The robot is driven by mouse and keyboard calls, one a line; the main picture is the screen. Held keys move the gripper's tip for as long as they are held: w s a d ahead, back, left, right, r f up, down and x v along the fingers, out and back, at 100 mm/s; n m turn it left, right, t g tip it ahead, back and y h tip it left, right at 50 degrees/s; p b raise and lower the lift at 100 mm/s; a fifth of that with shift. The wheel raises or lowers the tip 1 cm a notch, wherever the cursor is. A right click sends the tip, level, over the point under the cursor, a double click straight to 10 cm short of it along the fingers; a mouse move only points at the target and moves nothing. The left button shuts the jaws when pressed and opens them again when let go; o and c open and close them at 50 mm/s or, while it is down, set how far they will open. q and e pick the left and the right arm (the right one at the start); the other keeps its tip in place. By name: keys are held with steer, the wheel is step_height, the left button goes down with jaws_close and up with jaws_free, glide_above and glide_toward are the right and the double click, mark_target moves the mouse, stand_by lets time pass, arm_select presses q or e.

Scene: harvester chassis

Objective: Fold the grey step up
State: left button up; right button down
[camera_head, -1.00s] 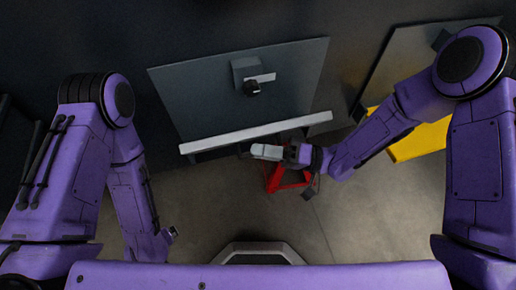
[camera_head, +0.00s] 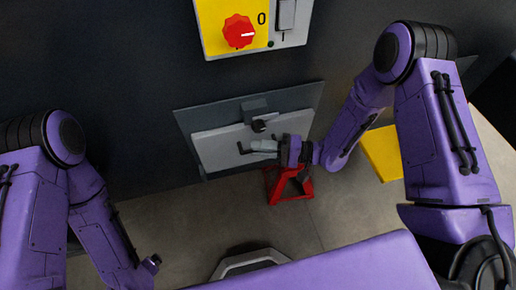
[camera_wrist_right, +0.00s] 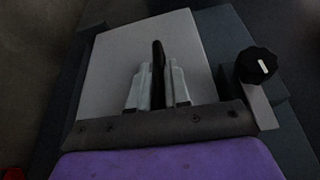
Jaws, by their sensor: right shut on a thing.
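The grey step (camera_head: 220,150) is a light grey plate. It stands raised close in front of a dark grey panel (camera_head: 300,100), with its broad face showing; I cannot tell whether it touches. My right gripper (camera_head: 262,146) is in front of the step, shut on its dark handle (camera_head: 243,149). In the right wrist view, the right gripper's fingers (camera_wrist_right: 158,85) close around the dark upright handle (camera_wrist_right: 158,57), with the step's face (camera_wrist_right: 115,60) behind. A black knob (camera_head: 258,125) with a white mark sits at the step's upper edge.
A red stand (camera_head: 290,188) is on the floor just below the right gripper. A yellow block (camera_head: 385,152) lies to the right. A yellow switch panel with a red dial (camera_head: 239,31) is on the dark wall above. The floor left of the stand is clear.

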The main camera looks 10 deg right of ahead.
steer(key=shift+w+r, duration=0.2)
steer(key=shift+w, duration=0.05)
steer(key=c, duration=1.2)
jaws_free()
steer(key=shift+f, duration=0.1)
steer(key=shift+o, duration=0.2)
steer(key=v, duration=1)
steer(key=shift+s+d, duration=0.15)
steer(key=shift+d, duration=0.1)
steer(key=shift+a, duration=0.1)
